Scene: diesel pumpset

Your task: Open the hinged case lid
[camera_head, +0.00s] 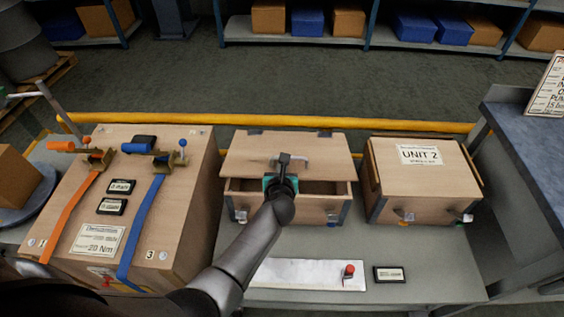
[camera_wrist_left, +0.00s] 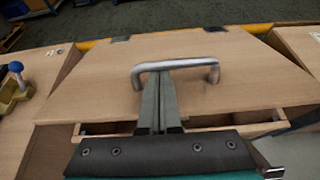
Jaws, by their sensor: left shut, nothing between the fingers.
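The middle wooden case (camera_head: 325,211) stands on the grey bench. Its lid (camera_head: 245,155) is hinged at the back and raised part way, with a dark gap over the front wall. The lid also fills much of the left wrist view (camera_wrist_left: 100,85). A metal bar handle (camera_head: 300,160) is on the lid; it shows large in the left wrist view (camera_wrist_left: 190,64). My left gripper (camera_head: 285,160) is shut and empty, its fingers (camera_wrist_left: 160,85) at the handle's left half. The fingertips are partly hidden by the bar, so I cannot tell whether they touch it. My right gripper is not visible.
A shut case labelled UNIT 2 (camera_head: 420,180) stands close on the right. A wooden block with orange and blue straps (camera_head: 130,200) stands on the left. A white plate with a red knob (camera_head: 348,271) lies in front. A yellow rail (camera_head: 290,121) runs behind.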

